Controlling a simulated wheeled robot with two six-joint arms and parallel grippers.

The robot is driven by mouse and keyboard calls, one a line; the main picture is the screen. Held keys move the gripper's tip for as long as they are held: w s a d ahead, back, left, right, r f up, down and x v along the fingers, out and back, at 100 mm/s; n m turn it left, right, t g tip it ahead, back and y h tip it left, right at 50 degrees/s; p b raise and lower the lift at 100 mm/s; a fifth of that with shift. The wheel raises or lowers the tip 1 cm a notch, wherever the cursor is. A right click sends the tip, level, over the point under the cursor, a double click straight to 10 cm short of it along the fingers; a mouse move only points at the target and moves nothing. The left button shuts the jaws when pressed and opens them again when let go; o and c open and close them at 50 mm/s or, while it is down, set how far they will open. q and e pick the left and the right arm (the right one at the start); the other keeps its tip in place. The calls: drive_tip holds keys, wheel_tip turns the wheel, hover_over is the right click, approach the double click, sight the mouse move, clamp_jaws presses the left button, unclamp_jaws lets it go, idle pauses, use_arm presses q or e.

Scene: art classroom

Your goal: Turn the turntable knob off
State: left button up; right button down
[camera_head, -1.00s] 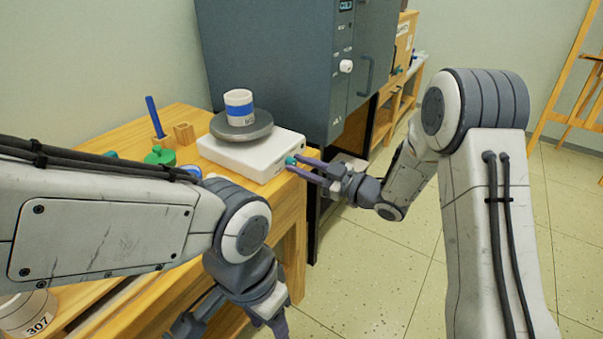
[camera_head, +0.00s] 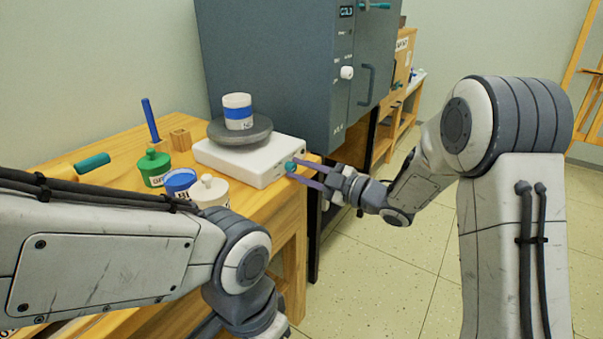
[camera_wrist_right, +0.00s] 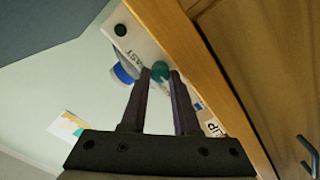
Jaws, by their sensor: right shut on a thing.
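The turntable (camera_head: 240,163) is a white box with a round grey plate (camera_head: 240,131) on top, standing on the wooden table. A white cup with a blue band (camera_head: 238,112) sits on the plate. The teal knob (camera_head: 290,166) is on the turntable's front face. My right gripper (camera_head: 294,173) is shut on the knob from the front right. In the right wrist view the knob (camera_wrist_right: 161,71) sits between the fingertips, beside lettering that seems to read "FAST". My left arm crosses the lower left; its fingers are out of frame.
A green jar (camera_head: 153,167), a blue jar (camera_head: 180,181) and a white jar (camera_head: 210,192) stand left of the turntable. A tall grey cabinet (camera_head: 270,60) stands close behind it. The floor (camera_head: 400,265) right of the table is clear.

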drive_tip(key=shift+s+f, duration=0.1)
drive_tip(key=c, duration=0.7)
unclamp_jaws()
drive_tip(key=shift+o, duration=0.2)
